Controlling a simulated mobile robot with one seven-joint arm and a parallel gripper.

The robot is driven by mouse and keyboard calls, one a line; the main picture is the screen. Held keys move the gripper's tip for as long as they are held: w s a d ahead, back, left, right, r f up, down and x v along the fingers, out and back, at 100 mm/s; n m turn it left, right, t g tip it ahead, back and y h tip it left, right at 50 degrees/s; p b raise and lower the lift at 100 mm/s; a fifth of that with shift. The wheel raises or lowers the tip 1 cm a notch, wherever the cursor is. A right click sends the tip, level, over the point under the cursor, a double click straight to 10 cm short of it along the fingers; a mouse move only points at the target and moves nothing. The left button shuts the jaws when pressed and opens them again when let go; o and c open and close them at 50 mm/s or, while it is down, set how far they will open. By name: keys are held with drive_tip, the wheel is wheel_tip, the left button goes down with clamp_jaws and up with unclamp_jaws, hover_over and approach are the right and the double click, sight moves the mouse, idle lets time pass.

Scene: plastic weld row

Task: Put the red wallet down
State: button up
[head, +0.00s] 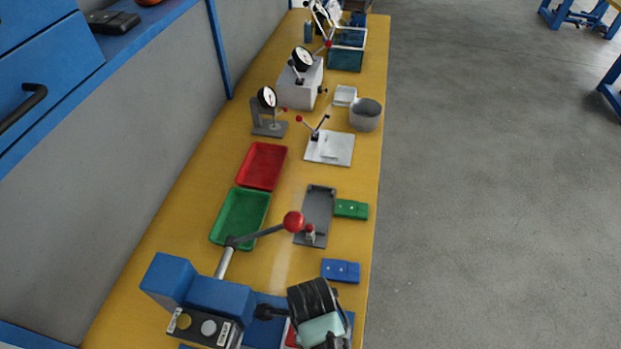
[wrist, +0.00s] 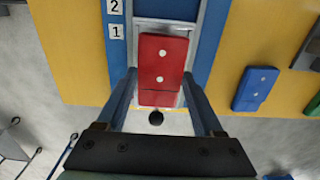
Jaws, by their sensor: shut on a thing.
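The red wallet (wrist: 163,62), with two pale studs, is between the fingers of my gripper (wrist: 160,88) in the wrist view. My gripper is shut on its near end. The wallet is over a pale, metal-edged recess in a blue fixture (wrist: 209,50); I cannot tell whether it touches the bottom. Only a sliver of the red wallet (head: 291,336) shows there.
A blue wallet (head: 341,271) and a green wallet (head: 351,208) lie along the bench's right edge. A grey fixture (head: 319,205), green tray (head: 240,217) and red tray (head: 262,166) are farther back. The press's red-knobbed lever (head: 293,222) sticks out above the bench.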

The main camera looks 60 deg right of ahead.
drive_tip(key=shift+f, duration=0.95)
drive_tip(key=shift+f, duration=0.15)
drive_tip(key=o, duration=1.4)
drive_tip(key=shift+c, duration=0.2)
wheel_tip(320, 180, up, 12)
drive_tip(key=shift+r, duration=0.2)
